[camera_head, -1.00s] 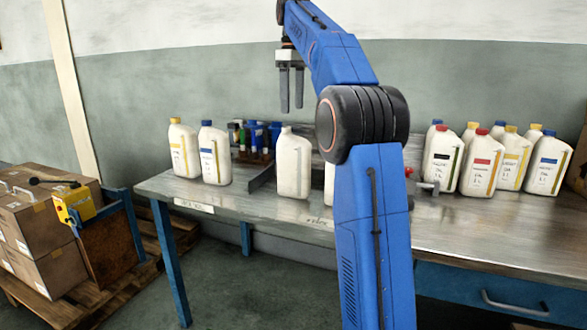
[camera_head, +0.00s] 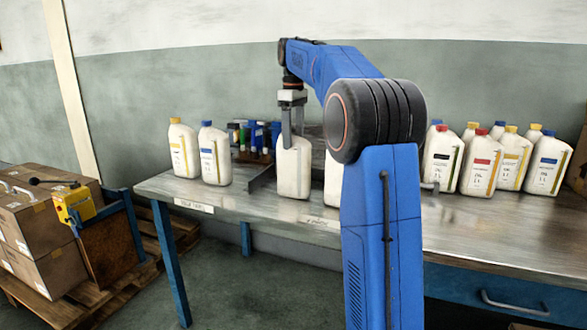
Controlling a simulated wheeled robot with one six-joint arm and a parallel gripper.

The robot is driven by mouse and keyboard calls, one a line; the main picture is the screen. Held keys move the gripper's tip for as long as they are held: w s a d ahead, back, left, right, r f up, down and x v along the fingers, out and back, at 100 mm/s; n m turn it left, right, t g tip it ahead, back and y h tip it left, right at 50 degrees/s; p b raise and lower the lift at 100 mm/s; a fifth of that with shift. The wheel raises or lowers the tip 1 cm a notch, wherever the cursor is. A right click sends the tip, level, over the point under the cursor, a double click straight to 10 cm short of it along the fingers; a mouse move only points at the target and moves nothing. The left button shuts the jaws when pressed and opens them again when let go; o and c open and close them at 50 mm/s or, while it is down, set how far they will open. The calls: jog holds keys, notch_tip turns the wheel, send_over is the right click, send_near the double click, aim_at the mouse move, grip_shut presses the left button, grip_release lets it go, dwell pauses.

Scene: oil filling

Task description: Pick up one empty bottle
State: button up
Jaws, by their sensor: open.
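A white bottle (camera_head: 293,170) with no cap or label in sight stands upright on the metal table (camera_head: 245,213). My gripper (camera_head: 292,138) points straight down at the top of this bottle. Its jaws are open, and its fingers are at the height of the bottle's neck, which they partly hide. I cannot tell if they touch it. Another plain white bottle (camera_head: 333,180) stands just to the right, mostly hidden behind my arm.
A yellow-capped bottle (camera_head: 184,150) and a blue-capped bottle (camera_head: 215,155) stand to the left. Several capped, labelled bottles (camera_head: 481,162) stand on the right. Small coloured items (camera_head: 255,137) sit behind. Boxes (camera_head: 48,236) lie on a pallet at left.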

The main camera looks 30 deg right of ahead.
aim_at(293, 153)
jog(key=shift+a+f, duration=0.15)
jog(key=shift+f, duration=2.85)
jog(key=c, duration=1.2)
